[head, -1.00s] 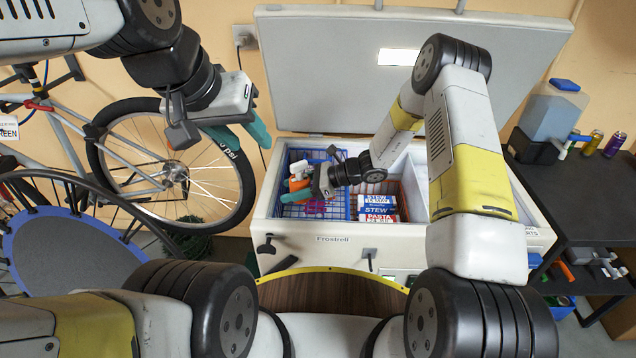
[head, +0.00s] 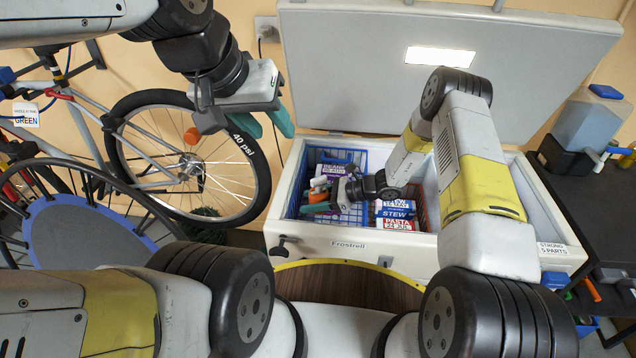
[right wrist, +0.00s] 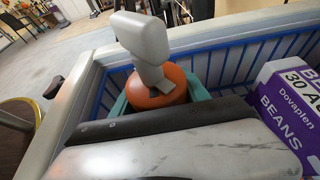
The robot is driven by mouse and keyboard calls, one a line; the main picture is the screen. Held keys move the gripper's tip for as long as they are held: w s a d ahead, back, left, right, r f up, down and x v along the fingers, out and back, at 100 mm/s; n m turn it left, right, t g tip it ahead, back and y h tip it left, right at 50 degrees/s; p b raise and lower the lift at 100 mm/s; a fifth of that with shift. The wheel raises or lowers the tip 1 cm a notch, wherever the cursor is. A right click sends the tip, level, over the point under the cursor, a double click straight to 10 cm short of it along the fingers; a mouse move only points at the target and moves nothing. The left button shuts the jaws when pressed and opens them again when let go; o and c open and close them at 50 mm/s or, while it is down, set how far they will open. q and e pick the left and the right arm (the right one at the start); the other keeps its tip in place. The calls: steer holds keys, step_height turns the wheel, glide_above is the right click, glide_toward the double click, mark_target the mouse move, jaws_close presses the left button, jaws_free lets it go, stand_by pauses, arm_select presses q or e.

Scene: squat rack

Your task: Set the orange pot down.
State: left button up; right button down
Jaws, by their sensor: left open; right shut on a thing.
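The orange pot (right wrist: 158,88) is between the teal fingers of my right gripper (right wrist: 160,92) in the right wrist view. A pale grey, blocky part rises from its top. The head view shows the pot (head: 318,196) small, with the right gripper (head: 322,203) shut on it, inside the open chest freezer (head: 340,244) over the blue wire basket (head: 291,190). The pot's underside is hidden, so I cannot tell whether it touches anything. My left gripper (head: 268,122) is open and empty, high in front of the bicycle wheel.
A purple and white beans box (right wrist: 285,108) stands in the basket beside my right gripper. Stew and pasta packages (head: 397,224) lie to the right. The freezer lid (head: 350,70) is raised behind. A dark table (head: 590,215) is at right, a bicycle (head: 150,160) at left.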

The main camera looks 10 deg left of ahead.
steer(key=shift+f, duration=0.75)
steer(key=shift+f, duration=0.1)
steer(key=shift+f, duration=0.4)
steer(key=shift+f, duration=0.1)
steer(key=c, duration=0.6)
jaws_free()
steer(key=shift+o, duration=0.2)
